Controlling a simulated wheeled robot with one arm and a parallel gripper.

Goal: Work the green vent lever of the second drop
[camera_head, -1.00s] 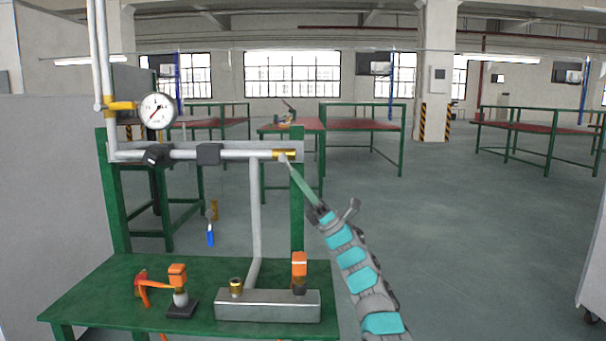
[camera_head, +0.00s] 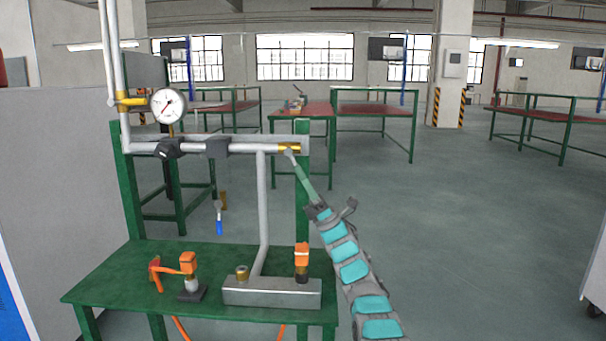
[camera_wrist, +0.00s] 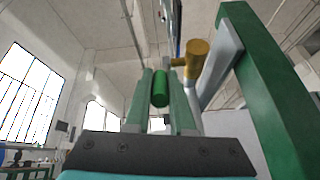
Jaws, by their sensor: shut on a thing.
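The green vent lever (camera_wrist: 160,88) stands between the two fingers of my gripper (camera_wrist: 159,84) in the wrist view, with its rounded top showing. A brass fitting (camera_wrist: 196,58) on a grey pipe is just to its right. In the head view my gripper (camera_head: 291,157) reaches up from the lower right to the brass end (camera_head: 289,148) of the horizontal pipe. The lever itself cannot be made out there, at the fingertips. My gripper is shut on the lever.
A green bench (camera_head: 120,285) carries a grey metal block (camera_head: 272,293), an orange-topped fitting (camera_head: 302,256) and an orange valve (camera_head: 188,264). A gauge (camera_head: 167,105) and a blue-handled lever (camera_head: 219,226) are left. A green post (camera_wrist: 262,95) stands close right of the fingers. Open floor (camera_head: 450,220) lies right.

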